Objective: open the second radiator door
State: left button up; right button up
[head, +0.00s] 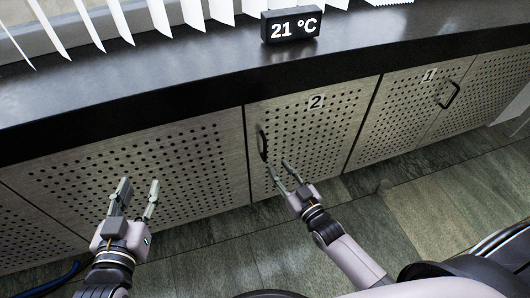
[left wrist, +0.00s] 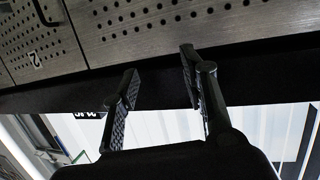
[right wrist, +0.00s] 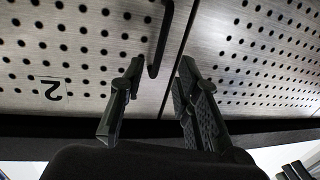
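The second radiator door (head: 312,122) is a perforated metal panel labelled 2 and stands closed. Its black vertical handle (head: 263,145) is near its left edge. My right gripper (head: 281,172) is open just below and right of the handle in the head view. In the right wrist view the handle (right wrist: 160,45) shows beyond the open fingers, roughly between them, with no clear contact. My left gripper (head: 139,192) is open and empty in front of the perforated panel (head: 150,165) left of door 2.
A door labelled 1 (head: 410,105) with a black handle (head: 449,95) is to the right. A dark countertop (head: 190,72) runs above the doors, carrying a 21 °C display (head: 291,26). The tiled floor (head: 235,240) is below.

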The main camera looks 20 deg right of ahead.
aim_at(265, 159)
jog(key=b+x, duration=0.2)
jog(key=x, duration=0.6)
jog(key=shift+w+a, duration=0.1)
jog(key=shift+w, duration=0.15)
pick_arm(q)
notch_tip(265, 159, up, 11)
jog(key=d+t+h, duration=0.1)
jog(key=t+h, duration=0.1)
jog(key=t, duration=0.4)
jog(key=shift+s+d+t, duration=0.2)
jog(key=shift+d+t, duration=0.1)
pick_arm(e)
jog(key=shift+w+a, duration=0.1)
jog(key=shift+w, duration=0.2)
jog(key=shift+c, duration=0.5)
grip_shut()
